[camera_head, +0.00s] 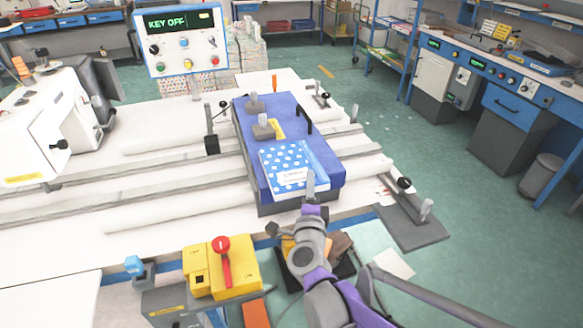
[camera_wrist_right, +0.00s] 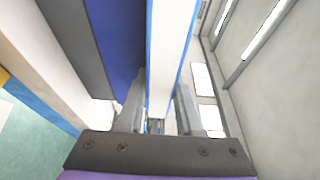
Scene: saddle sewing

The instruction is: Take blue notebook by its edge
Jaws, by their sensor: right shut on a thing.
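The blue notebook (camera_head: 283,160) has white dots and a pale label. It lies at the near end of a blue-topped block (camera_head: 328,172) on the white table. My right gripper (camera_head: 310,184) is at the notebook's near edge, coming from the front. In the right wrist view the notebook (camera_wrist_right: 168,50) shows edge-on, with white pages between blue covers. It stands between the two fingers of my right gripper (camera_wrist_right: 158,112), which are shut on it. The fingertips are partly hidden around the notebook. My left gripper is not in view.
Grey weights (camera_head: 263,130) and a black handle stand on the block behind the notebook. A yellow box with a red lever (camera_head: 222,262) is front left. A grey plate with a lever (camera_head: 412,222) is at right. A control panel (camera_head: 182,42) stands at the back.

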